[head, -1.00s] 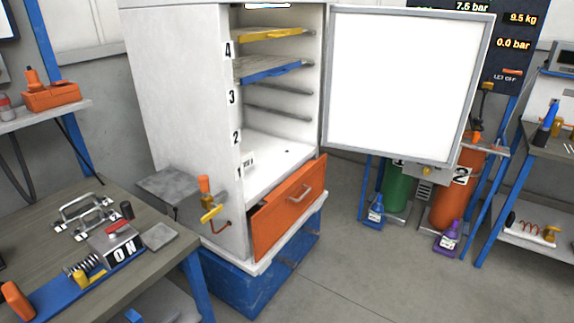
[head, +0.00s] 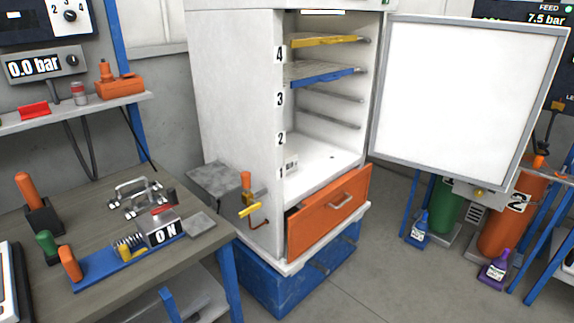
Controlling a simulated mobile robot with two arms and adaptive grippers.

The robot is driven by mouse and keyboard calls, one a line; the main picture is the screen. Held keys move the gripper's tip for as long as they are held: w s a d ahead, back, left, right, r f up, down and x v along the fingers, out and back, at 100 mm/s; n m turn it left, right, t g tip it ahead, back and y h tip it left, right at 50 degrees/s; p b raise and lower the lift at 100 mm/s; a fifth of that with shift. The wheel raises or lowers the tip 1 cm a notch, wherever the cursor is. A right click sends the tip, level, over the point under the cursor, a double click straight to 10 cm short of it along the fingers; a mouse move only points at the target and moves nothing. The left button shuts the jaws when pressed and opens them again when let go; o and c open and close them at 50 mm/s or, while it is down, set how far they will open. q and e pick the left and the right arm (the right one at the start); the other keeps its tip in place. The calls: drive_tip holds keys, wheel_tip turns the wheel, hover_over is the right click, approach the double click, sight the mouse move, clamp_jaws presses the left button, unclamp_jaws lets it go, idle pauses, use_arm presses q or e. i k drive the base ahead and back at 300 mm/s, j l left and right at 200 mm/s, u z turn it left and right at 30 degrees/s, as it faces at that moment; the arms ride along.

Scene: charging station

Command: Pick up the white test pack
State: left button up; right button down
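A small white block with dark marks (head: 291,161), which may be the white test pack, sits on the cabinet floor just inside the left edge of the opening, near the number 1. It is too small to read, and its white sides blend with the interior. The white cabinet (head: 235,110) has its door (head: 450,95) swung wide open to the right. Neither of my grippers is in view.
A yellow shelf (head: 322,41) and a blue shelf (head: 325,75) sit above. The orange drawer (head: 330,212) below stands partly open. A workbench (head: 110,215) with tools is at left. Green (head: 447,205) and orange (head: 508,222) cylinders stand at right. Grey floor (head: 385,275) is clear in front.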

sight(289, 158)
drive_tip(key=i+l+u, duration=0.15)
drive_tip(key=l+u, duration=0.15)
drive_tip(key=u, duration=0.2)
drive_tip(key=i+l+u, duration=0.1)
drive_tip(key=l+u, duration=0.2)
drive_tip(key=u, duration=0.15)
